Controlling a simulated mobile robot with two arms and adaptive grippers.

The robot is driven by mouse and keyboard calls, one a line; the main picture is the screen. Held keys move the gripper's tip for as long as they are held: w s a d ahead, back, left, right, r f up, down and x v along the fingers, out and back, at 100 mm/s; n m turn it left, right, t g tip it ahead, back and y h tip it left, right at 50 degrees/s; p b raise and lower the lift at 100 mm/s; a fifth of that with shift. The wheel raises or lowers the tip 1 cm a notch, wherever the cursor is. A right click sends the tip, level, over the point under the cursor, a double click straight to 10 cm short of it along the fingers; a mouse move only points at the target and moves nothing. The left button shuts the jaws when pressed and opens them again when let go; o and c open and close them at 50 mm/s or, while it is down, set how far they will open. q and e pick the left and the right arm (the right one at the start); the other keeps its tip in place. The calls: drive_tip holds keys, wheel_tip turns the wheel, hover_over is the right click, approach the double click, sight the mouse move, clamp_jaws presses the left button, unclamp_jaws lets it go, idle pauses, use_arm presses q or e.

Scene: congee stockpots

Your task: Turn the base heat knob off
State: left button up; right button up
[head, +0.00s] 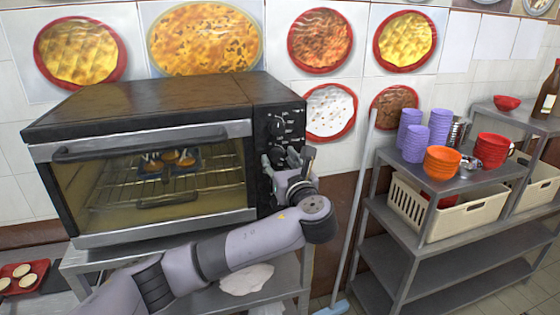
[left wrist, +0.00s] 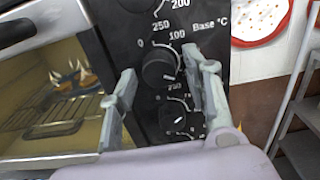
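The oven (head: 150,120) has a black control panel with a column of knobs on its right side. In the left wrist view, the base heat knob (left wrist: 160,66) is a round black dial beside the words "Base °C", with 0, 100 and 250 printed around it. Its exact setting is hard to read. My left gripper (head: 284,161) is at the panel. In the left wrist view its two grey fingers (left wrist: 163,72) are apart, one on each side of the base knob; firm contact cannot be told. The fingers partly hide the knob in the head view. My right gripper is not in view.
Another knob (left wrist: 176,118) sits just below the base knob, and an upper knob (head: 277,127) is above. A mop handle (head: 353,215) leans right of the oven. A metal shelf (head: 455,180) with purple cups (head: 415,143) and orange bowls (head: 442,163) stands further right.

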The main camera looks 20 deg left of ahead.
use_arm(q)
drive_tip(key=c, duration=1)
drive_tip(key=shift+o, duration=0.2)
